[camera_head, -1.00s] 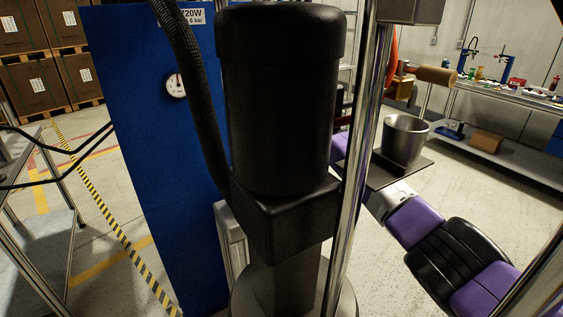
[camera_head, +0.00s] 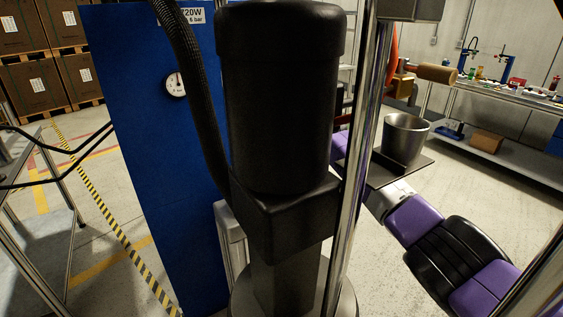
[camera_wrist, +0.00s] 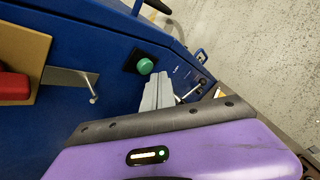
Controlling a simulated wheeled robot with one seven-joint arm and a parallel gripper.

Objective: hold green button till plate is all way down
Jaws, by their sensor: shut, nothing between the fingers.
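The green button (camera_wrist: 145,66) sits in a dark square mount on the blue panel in the wrist view. My gripper (camera_wrist: 156,82) is shut and empty, its grey fingertips just beside and below the button in that picture. Whether they touch the button I cannot tell. In the head view a grey round disc (camera_head: 342,307), possibly the plate, shows in part below the black pump column (camera_head: 280,100). The column hides much of it, and its underside and height are not visible. My gripper's fingers are not visible in the head view.
The blue cabinet (camera_head: 150,150) carries a round gauge (camera_head: 174,84). A chrome post (camera_head: 360,150) stands right of the pump. A metal cup (camera_head: 403,140) stands on a dark shelf behind it. In the wrist view a metal lever (camera_wrist: 93,90) is left of my fingers.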

